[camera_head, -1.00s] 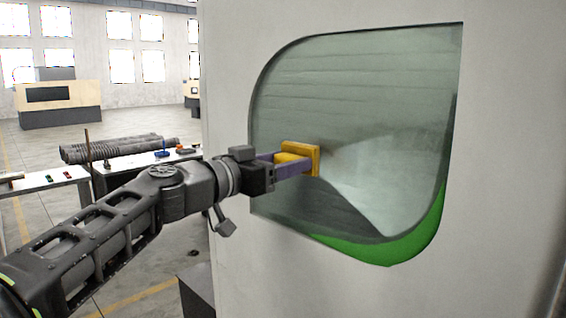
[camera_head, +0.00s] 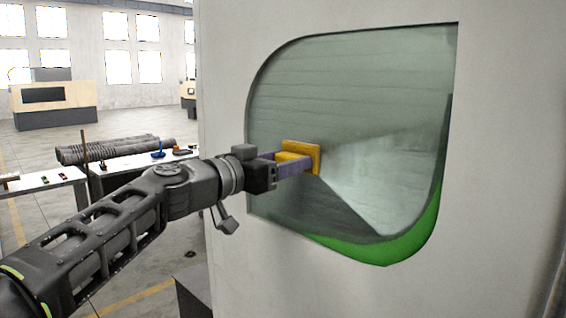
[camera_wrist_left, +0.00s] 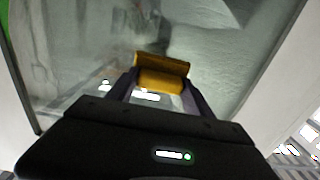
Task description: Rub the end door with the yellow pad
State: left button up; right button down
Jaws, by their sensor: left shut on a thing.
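The end door (camera_head: 225,120) is a large pale grey panel with a rounded window (camera_head: 350,80) of greenish glass. My left gripper (camera_head: 298,163) is shut on the yellow pad (camera_head: 314,158) by its block-like back. The pad's flat face is turned to the glass, at the left-middle of the window. I cannot tell whether it touches the glass. In the left wrist view the yellow pad (camera_wrist_left: 162,68) sits between the two purple fingers, with the glass beyond it. My right gripper is not in view.
A workbench (camera_head: 125,160) with dark ribbed rods (camera_head: 115,150) and small tools stands at the left behind my arm. A beige and black machine (camera_head: 53,105) is farther back. Green (camera_head: 380,250) shows along the window's lower edge. Open floor lies at the left.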

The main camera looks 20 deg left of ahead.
pick_arm(q)
jog(key=shift+w+d, duration=0.1)
jog(key=shift+w, duration=0.2)
jog(key=shift+s+d+b, duration=0.2)
jog(key=shift+d+b, duration=0.05)
jog(key=shift+d, duration=0.25)
jog(key=shift+s+d+b, duration=0.2)
jog(key=shift+d, duration=0.25)
jog(key=shift+s+d, duration=0.3)
jog(key=shift+d, duration=0.45)
jog(key=shift+s+d, duration=0.2)
jog(key=shift+d, duration=0.55)
jog(key=shift+s+d, duration=0.15)
jog(key=shift+d, duration=0.35)
jog(key=shift+s+d, duration=0.15)
jog(key=shift+d, duration=0.35)
jog(key=shift+d, duration=0.1)
